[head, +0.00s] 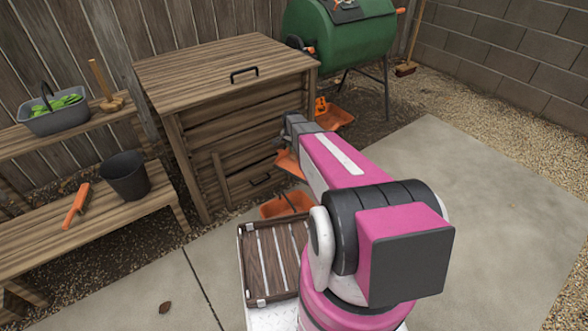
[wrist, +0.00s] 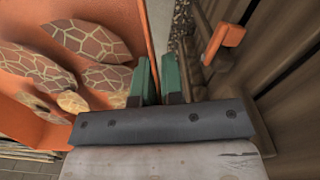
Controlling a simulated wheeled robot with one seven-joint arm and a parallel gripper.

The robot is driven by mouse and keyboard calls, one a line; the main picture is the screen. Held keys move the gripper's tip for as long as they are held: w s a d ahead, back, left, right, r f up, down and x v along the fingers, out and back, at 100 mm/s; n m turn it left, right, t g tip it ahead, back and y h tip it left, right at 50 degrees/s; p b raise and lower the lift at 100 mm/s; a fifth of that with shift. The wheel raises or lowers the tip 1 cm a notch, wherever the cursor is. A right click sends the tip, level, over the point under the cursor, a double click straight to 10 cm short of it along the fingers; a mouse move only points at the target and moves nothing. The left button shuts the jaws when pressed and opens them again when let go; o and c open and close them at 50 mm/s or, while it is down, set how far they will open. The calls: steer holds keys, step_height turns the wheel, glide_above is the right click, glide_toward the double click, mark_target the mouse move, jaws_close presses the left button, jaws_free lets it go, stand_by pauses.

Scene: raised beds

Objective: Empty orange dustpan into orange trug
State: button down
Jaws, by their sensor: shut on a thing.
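My gripper (head: 289,128) is in front of the wooden compost bin, above the orange trug (head: 273,210). An orange dustpan (head: 288,163) hangs at my gripper, above the trug and partly behind my arm. In the wrist view, the green fingertips (wrist: 158,80) are close together beside the edge of an orange surface (wrist: 100,12), which seems to be the dustpan. Several brown, pale-veined leaves (wrist: 92,40) and a tan lump (wrist: 70,101) lie against it.
The wooden bin (head: 215,65) stands close behind my gripper. A slatted wooden tray (head: 262,262) is below. Another orange pan-like thing (head: 336,118) lies near the green tumbler (head: 345,35). A bench (head: 110,222) holds a dark pot (head: 125,178). Paving (head: 490,210) at right is open.

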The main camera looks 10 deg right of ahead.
mark_target(283, 159)
step_height(283, 159, down, 15)
steer(key=d+m, duration=0.2)
steer(key=m, duration=0.1)
steer(key=a+r+t+h, duration=0.1)
steer(key=r+h, duration=0.1)
steer(key=r, duration=0.1)
steer(key=s+a+r+t+h, duration=0.1)
steer(key=a+r+h, duration=0.1)
steer(key=r, duration=0.1)
steer(key=s+a+r+t+h, duration=0.1)
steer(key=a+r+h, duration=0.1)
steer(key=h, duration=0.1)
steer(key=shift+s+r+t, duration=0.1)
steer(key=shift+r+t, duration=0.2)
steer(key=shift+r, duration=0.1)
steer(key=shift+s+a+r+t+h, duration=0.2)
steer(key=shift+a+r+h, duration=0.2)
steer(key=shift+a+h, duration=0.15)
steer(key=shift+s+a+r+t+h, duration=0.2)
steer(key=shift+a+r+h, duration=0.2)
steer(key=shift+h, duration=0.15)
steer(key=shift+a, duration=0.1)
